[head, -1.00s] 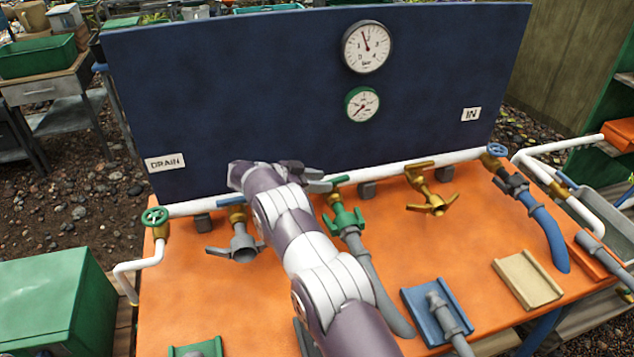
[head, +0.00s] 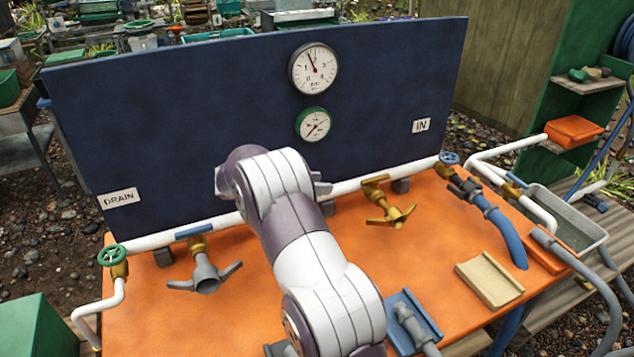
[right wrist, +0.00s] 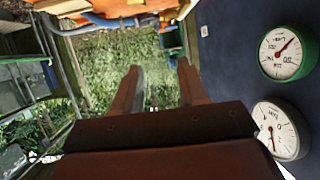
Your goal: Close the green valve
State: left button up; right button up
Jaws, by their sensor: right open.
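The valve with the green lever and green coupling in the middle of the white pipe is hidden behind my right arm in the head view. A green handwheel (head: 111,255) sits on the pipe's left end, by the DRAIN label. My right gripper is open in the right wrist view (right wrist: 159,66), with nothing between its fingers. In the head view its fingers are mostly hidden by my own arm, so its distance from the green-lever valve cannot be told. My left gripper is not seen.
A blue-lever valve (head: 195,241) and a yellow valve (head: 384,203) stand on the pipe (head: 346,187), either side of my arm. A blue handwheel (head: 449,158) is at the right end. The blue panel (head: 220,110) with two gauges rises behind the orange table (head: 245,310).

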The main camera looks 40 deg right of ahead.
jog(key=shift+s+d+r, duration=0.1)
jog(key=shift+s+r, duration=0.05)
jog(key=shift+s, duration=0.1)
jog(key=w+r+m+y+p, duration=0.1)
jog(key=w+r+y+p, duration=0.3)
jog(key=p, duration=1.1)
jog(key=w+a+f+n+t+y, duration=0.2)
jog(key=w+a+f+y, duration=0.1)
jog(key=w+a+y, duration=0.3)
jog(key=shift+h, duration=0.6)
jog(key=x, duration=0.4)
jog(key=p+x, duration=0.1)
jog(key=x, duration=0.3)
jog(key=p+x, duration=0.1)
jog(key=x, duration=0.3)
jog(key=shift+w+f, duration=0.1)
jog(key=shift+w, duration=0.3)
